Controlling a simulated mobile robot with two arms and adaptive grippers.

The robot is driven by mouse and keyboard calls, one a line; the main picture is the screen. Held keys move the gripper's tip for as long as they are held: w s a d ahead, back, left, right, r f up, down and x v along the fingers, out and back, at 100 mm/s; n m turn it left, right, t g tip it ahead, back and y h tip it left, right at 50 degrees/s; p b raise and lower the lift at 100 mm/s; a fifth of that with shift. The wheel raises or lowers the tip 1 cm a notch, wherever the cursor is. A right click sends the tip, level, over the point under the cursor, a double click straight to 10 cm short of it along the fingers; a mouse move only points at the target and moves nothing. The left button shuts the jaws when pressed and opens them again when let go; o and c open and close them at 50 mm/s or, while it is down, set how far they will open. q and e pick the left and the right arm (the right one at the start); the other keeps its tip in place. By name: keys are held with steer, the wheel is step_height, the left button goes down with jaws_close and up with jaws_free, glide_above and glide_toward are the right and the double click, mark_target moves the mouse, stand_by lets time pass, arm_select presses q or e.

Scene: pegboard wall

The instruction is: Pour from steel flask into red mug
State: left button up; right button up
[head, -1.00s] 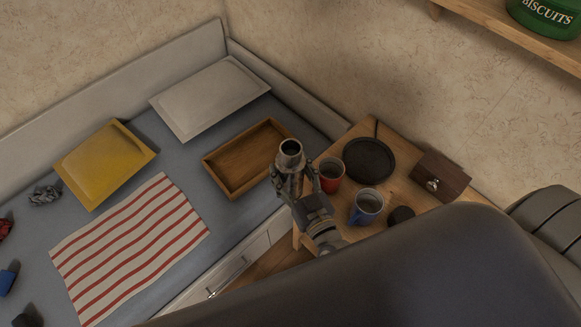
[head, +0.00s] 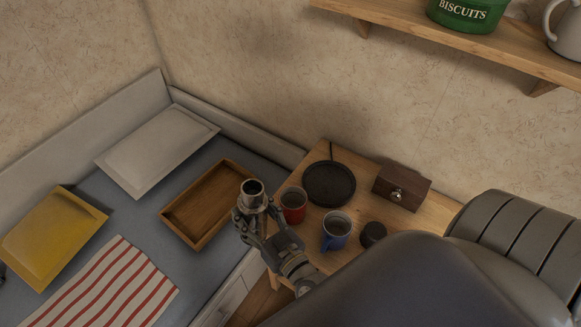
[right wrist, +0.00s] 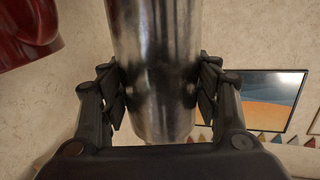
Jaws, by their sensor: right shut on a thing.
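The steel flask (head: 252,192) is upright with its dark open mouth facing up in the head view. My right gripper (head: 254,217) is shut on it, and the right wrist view shows the fingers pressed on both sides of the flask (right wrist: 154,70). The red mug (head: 293,206) stands upright on the wooden table, just right of the flask in the picture. The red mug seems to show at the upper left of the right wrist view (right wrist: 28,30). My left gripper is not in view.
A blue mug (head: 336,231), a dark lid-like object (head: 373,234), a round black plate (head: 329,184) and a brown box (head: 402,187) share the small table (head: 360,255). A wooden tray (head: 184,236) lies on the bed at left. A shelf (head: 420,30) is above.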

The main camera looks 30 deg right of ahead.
steer(key=shift+d+f+m+b, duration=0.15)
steer(key=shift+f+m+b, duration=0.15)
steer(key=shift+f+b, duration=0.45)
steer(key=shift+r, duration=0.1)
steer(key=shift+d+m, duration=0.15)
steer(key=shift+m, duration=0.35)
steer(key=shift+a+m, duration=0.2)
steer(key=shift+m, duration=0.2)
